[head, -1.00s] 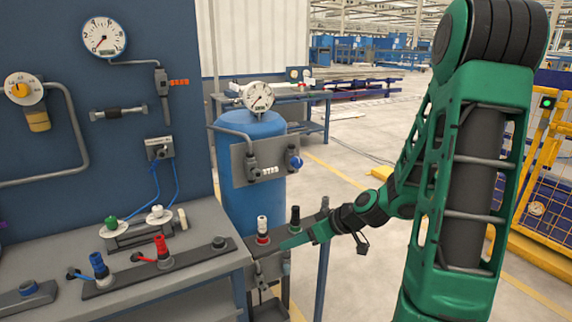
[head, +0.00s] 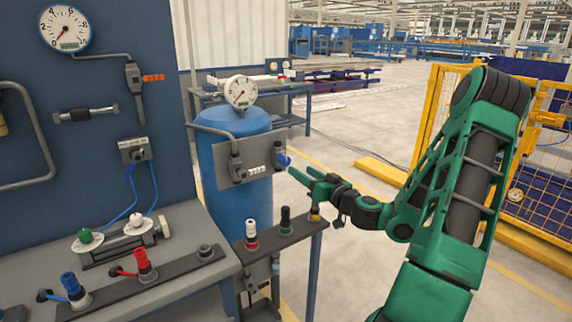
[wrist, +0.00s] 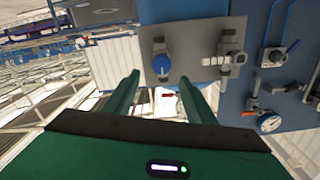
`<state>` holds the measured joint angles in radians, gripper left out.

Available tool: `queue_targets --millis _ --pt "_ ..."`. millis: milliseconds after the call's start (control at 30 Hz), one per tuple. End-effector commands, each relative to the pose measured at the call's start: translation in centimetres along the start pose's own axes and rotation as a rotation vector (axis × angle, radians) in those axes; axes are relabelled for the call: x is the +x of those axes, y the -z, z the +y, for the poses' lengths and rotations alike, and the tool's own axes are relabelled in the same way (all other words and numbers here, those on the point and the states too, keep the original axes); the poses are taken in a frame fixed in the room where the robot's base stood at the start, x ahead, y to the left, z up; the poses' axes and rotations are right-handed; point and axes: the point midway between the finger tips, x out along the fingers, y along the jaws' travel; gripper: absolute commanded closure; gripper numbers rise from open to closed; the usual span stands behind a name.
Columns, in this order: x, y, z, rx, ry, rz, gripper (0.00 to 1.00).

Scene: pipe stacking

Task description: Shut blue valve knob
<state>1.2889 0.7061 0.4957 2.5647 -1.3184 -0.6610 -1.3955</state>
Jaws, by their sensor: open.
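The blue valve knob (head: 283,160) sits on the right side of a grey metal plate (head: 217,173) fixed to the front of the blue tank (head: 235,205). In the wrist view the knob (wrist: 161,66) is round and blue, on the left part of the plate, above and beyond my finger tips. My gripper (head: 308,179) is open and empty. It is just right of and slightly below the knob in the head view, and I see no clear contact. In the wrist view the two green fingers (wrist: 157,88) are spread apart, with the knob near the gap between them.
A pressure gauge (head: 241,91) tops the tank. A workbench (head: 190,262) with valves is at the left. A yellow fence (head: 545,180) stands at the right. Open floor lies behind my arm.

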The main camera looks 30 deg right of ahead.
Motion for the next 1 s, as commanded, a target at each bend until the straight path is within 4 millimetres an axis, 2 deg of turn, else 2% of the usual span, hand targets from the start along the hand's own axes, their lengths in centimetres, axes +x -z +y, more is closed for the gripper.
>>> queue_targets --millis 233,500,633,800,1000 --pt "1.6 0.1 -0.6 -0.006 0.010 0.001 0.50" --pt "6.6 0.1 -0.6 -0.006 0.010 0.002 0.50" --pt "8.2 0.1 -0.6 -0.004 0.010 0.002 0.50" --pt "9.4 0.1 -0.5 -0.004 0.007 0.002 0.50" --pt "9.7 0.1 -0.5 -0.002 0.007 0.002 0.50"
